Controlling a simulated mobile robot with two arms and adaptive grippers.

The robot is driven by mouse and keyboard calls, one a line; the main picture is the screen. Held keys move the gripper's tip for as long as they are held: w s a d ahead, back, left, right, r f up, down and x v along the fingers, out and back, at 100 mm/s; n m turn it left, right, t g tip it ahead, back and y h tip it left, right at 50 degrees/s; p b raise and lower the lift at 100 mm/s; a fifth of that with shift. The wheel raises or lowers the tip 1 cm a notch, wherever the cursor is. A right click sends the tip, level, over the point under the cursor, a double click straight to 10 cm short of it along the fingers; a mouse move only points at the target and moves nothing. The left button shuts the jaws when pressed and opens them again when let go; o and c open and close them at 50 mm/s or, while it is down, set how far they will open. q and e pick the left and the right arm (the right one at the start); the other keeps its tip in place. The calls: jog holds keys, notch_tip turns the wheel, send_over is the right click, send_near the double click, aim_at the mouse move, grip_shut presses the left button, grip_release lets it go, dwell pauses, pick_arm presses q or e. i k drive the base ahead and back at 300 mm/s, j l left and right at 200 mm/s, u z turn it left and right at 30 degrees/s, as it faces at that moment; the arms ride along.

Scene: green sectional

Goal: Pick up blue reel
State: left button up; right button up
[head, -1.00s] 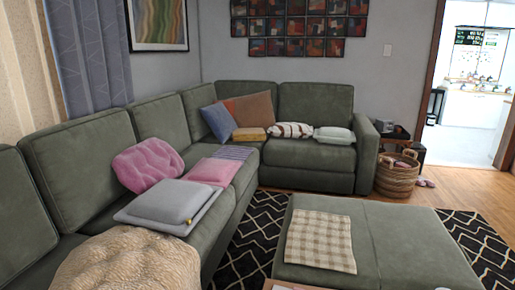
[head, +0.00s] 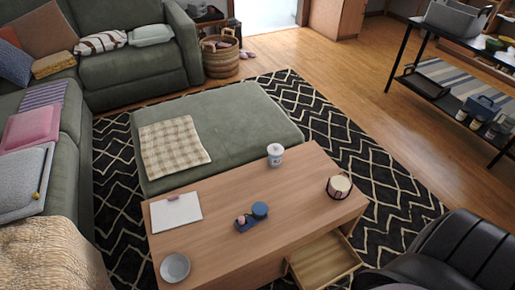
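A small dark blue item with a round blue top (head: 260,210) sits near the middle of the wooden coffee table (head: 215,235). It may be the blue reel, but it is too small to be sure. A dark blue holder (head: 244,223) with a small pinkish piece on it is right beside it on the left; I cannot tell whether the two are joined. Neither of my grippers shows in the head view.
The table also bears a white jar (head: 275,154), a drum-like pot (head: 339,187), a clipboard (head: 176,212) and a bowl (head: 175,268). A drawer (head: 322,262) is open at its front. An ottoman (head: 245,115) stands behind. Wood floor (head: 330,75) is clear towards the back right.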

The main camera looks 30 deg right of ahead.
aim_at(259, 208)
jog(key=z, duration=0.9)
jog(key=i+j, duration=0.1)
jog(key=j, duration=0.6)
jog(key=i+j+u, duration=0.1)
jog(key=j, duration=0.25)
jog(key=i+j, duration=0.05)
